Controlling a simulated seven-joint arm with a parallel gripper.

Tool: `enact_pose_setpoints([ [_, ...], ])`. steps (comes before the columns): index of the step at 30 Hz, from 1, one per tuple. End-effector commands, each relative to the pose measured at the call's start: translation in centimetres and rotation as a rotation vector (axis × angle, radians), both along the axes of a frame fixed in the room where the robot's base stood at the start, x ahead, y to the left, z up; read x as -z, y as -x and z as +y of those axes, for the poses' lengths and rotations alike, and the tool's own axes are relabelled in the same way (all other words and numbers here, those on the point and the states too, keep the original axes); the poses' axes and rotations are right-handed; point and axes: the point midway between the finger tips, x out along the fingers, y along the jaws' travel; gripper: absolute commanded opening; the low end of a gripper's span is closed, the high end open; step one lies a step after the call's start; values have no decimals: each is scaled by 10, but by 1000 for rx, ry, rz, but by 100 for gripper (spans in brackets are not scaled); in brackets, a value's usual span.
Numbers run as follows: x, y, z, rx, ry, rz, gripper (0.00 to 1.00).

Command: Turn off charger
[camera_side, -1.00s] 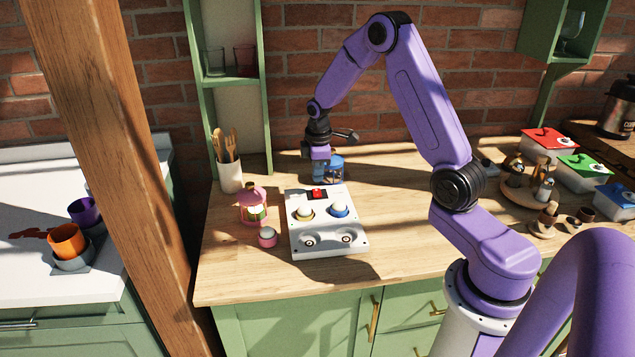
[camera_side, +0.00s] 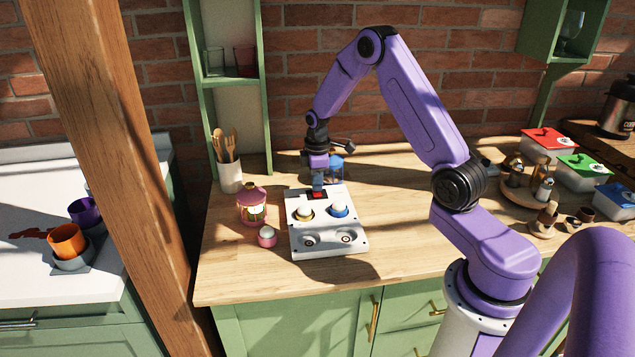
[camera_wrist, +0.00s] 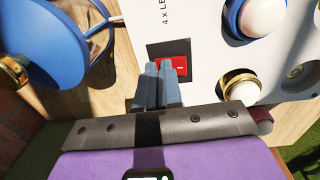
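The charger (camera_side: 326,240) is a white box on the wooden counter. Its red switch (camera_side: 317,194) sits in a dark recess at the far edge; the switch also shows in the wrist view (camera_wrist: 175,66). Two bulbs, one gold-ringed and one blue-ringed (camera_side: 339,210), stand in sockets on its top. My gripper (camera_side: 318,190) points down over the switch. In the wrist view, its fingertips (camera_wrist: 162,70) are together with nothing between them, at the edge of the red switch. I cannot tell whether they touch it.
A blue lantern (camera_side: 336,168) stands close behind my gripper; it is large in the wrist view (camera_wrist: 45,45). A pink lantern (camera_side: 252,205) and a small pink-based bulb (camera_side: 267,236) stand left of the charger. The counter to its right is clear.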

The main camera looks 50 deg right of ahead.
Motion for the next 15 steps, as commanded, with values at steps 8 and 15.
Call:
enact_pose_setpoints([
  [8, 7, 5, 4, -3, -1, 10, 0],
  [15, 6, 11, 11, -5, -2, 14, 0],
])
